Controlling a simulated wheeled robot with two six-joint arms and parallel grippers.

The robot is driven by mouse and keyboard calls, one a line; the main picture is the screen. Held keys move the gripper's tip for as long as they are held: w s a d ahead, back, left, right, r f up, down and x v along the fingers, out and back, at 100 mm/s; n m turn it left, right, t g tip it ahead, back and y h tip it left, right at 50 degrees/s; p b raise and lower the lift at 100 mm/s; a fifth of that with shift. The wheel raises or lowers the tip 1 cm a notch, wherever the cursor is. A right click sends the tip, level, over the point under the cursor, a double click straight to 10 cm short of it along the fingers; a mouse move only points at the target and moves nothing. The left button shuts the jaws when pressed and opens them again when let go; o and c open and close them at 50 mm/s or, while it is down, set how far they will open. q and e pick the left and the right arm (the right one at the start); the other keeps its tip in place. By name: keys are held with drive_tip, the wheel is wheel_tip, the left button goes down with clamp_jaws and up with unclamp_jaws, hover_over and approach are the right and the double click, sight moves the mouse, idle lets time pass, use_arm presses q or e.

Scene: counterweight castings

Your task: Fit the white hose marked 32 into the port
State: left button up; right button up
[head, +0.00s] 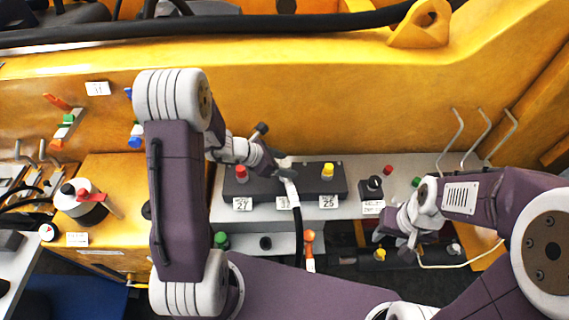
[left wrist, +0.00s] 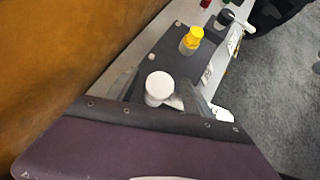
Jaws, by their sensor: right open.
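A black hose with a white end (head: 291,190) rises to the middle of the dark block (head: 313,179) in the head view. My left gripper (head: 284,174) is shut on the white end, above the block between a red cap (head: 241,173) and a yellow cap (head: 327,171). In the left wrist view the white end (left wrist: 159,87) shows as a round top between the fingers. The port under it is hidden, and I cannot tell whether the end is seated. My right gripper (head: 408,246) is open and empty, to the right.
White number labels (head: 242,204) line the block's front. A black knob (head: 374,185) stands to its right, with bent metal hooks (head: 479,140) beyond. An orange-topped hose (head: 309,240) stands in front. The yellow wall (head: 300,95) closes off the back.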

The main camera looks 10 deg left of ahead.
use_arm(q)
drive_tip(key=v, duration=0.9)
drive_tip(key=shift+p, duration=0.35)
